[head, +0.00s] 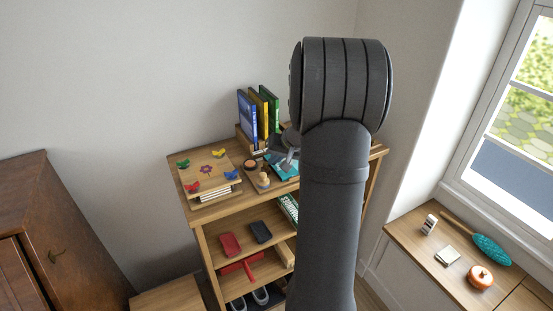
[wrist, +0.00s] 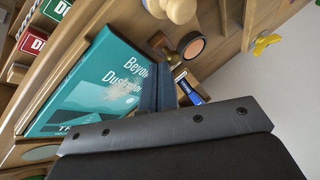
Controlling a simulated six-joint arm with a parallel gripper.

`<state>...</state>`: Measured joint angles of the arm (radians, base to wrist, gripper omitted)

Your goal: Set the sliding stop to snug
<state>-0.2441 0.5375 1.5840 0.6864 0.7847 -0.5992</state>
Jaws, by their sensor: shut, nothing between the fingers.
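My gripper (head: 283,156) is over the top of the wooden shelf unit, partly hidden by my arm. Its blue-grey fingers (wrist: 158,88) are together and empty, beside the edge of a teal DVD case (wrist: 105,85). Whether they touch it I cannot tell. The teal case also shows under the gripper in the head view (head: 287,171). Blue, yellow and green cases (head: 258,112) stand upright in a wooden rack behind. I cannot clearly pick out the sliding stop or its setting; my arm hides the right part of the shelf top.
A pale wooden knob (head: 263,179) and a dark-rimmed round object (wrist: 190,45) stand close to the gripper. A board with coloured figures (head: 208,171) lies at the left. A windowsill (head: 405,235) with small objects is at the right.

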